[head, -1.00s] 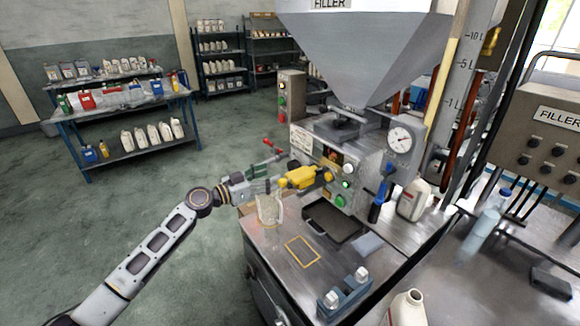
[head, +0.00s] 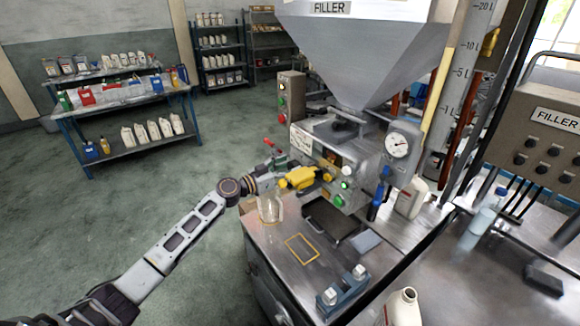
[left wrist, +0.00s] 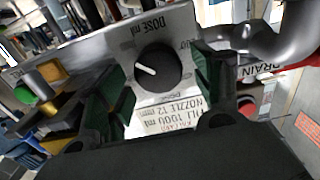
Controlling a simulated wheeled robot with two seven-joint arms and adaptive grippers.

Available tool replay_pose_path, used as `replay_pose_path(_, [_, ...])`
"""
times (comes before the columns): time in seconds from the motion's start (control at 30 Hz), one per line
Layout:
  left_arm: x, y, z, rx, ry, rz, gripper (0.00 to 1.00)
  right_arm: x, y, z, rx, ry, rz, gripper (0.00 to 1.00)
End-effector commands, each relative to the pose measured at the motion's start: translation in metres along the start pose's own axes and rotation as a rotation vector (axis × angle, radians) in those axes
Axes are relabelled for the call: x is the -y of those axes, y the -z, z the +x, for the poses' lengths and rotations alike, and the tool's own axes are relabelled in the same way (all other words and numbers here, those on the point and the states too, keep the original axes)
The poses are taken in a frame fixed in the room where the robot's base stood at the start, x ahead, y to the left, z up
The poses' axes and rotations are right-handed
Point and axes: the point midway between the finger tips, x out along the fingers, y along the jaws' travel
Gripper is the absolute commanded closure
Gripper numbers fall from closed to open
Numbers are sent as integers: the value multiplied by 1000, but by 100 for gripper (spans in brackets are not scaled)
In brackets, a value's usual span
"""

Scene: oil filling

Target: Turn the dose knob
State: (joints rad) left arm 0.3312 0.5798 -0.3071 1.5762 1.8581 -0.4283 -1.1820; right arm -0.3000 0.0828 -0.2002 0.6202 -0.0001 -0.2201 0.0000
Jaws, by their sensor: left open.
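The dose knob (left wrist: 158,68) is a round black knob with a white pointer mark, on a metal panel labelled "DOSE ml", in the left wrist view. My left gripper (left wrist: 165,92) is open, with one dark green finger on each side of the knob. I cannot tell whether either finger touches it. In the head view my left gripper (head: 277,164) is at the left side of the filler machine (head: 345,165), and the knob cannot be made out there. My right gripper is not in view.
A yellow part (head: 298,178) sticks out from the filler close to my gripper. A clear container (head: 269,207) stands below it on the metal bench (head: 275,240). A blue fixture (head: 343,293) sits at the bench front. A pipe (left wrist: 280,40) curves right of the knob.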

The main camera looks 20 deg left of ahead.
Motion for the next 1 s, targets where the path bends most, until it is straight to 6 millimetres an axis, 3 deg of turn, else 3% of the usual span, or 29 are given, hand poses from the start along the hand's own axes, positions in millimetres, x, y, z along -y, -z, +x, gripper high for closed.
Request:
replay_pose_path(0.53, [0, 0, 9, 1, 0, 1, 34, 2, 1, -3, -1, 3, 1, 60])
replay_pose_path(0.87, [0, 0, 9, 1, 0, 1, 76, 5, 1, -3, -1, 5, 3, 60])
replay_pose_path(1.0, [0, 0, 9, 0, 0, 0, 78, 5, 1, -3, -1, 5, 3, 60])
